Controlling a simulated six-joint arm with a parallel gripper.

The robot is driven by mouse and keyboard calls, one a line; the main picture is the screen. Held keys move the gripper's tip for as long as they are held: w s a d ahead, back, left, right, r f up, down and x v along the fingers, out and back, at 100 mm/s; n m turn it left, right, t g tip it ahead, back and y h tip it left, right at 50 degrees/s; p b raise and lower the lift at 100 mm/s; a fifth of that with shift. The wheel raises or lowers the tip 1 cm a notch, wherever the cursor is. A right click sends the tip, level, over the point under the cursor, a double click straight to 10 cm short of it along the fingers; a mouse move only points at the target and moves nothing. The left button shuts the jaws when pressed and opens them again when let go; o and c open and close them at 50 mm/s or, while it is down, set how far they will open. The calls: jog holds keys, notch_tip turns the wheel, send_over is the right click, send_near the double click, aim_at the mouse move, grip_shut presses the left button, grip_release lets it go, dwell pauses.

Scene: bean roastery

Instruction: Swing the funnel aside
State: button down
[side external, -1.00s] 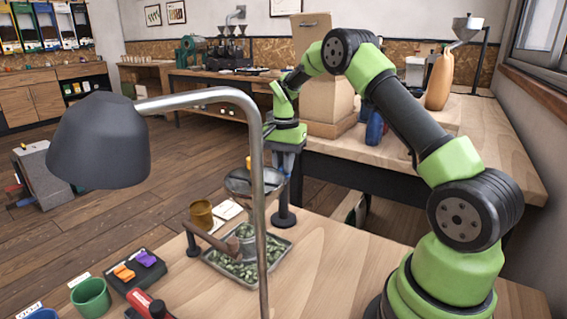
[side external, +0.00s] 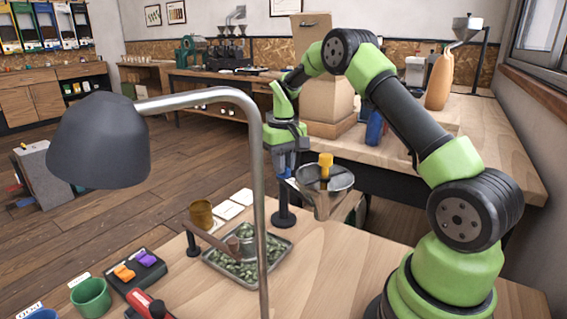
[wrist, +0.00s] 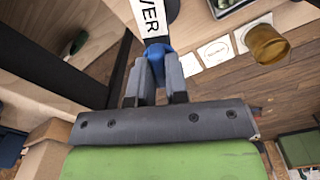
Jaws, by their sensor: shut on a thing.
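The grey metal funnel (side external: 328,200), with a yellow piece (side external: 325,165) standing up at it, hangs to the right of the dark post (side external: 283,205), clear of the tray. My gripper (side external: 285,172) is just above and left of the funnel, at the top of the post. In the wrist view my gripper (wrist: 158,88) is shut on a blue grip (wrist: 155,54). A white label (wrist: 149,20) reading "VER" runs beyond the grip; the rest of its word is cut off. The funnel cannot be made out in the wrist view.
A lamp (side external: 252,120) arches across the front. A green cup (side external: 90,297) stands front left. The bench right of the tray is clear.

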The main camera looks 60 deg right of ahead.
jog(key=n, duration=0.4)
jog(key=shift+n, duration=0.4)
dwell(0.4)
jog(key=c, duration=1.1)
grip_release()
jog(key=shift+r, duration=0.1)
notch_tip(320, 180, up, 10)
jog(key=shift+f, duration=0.1)
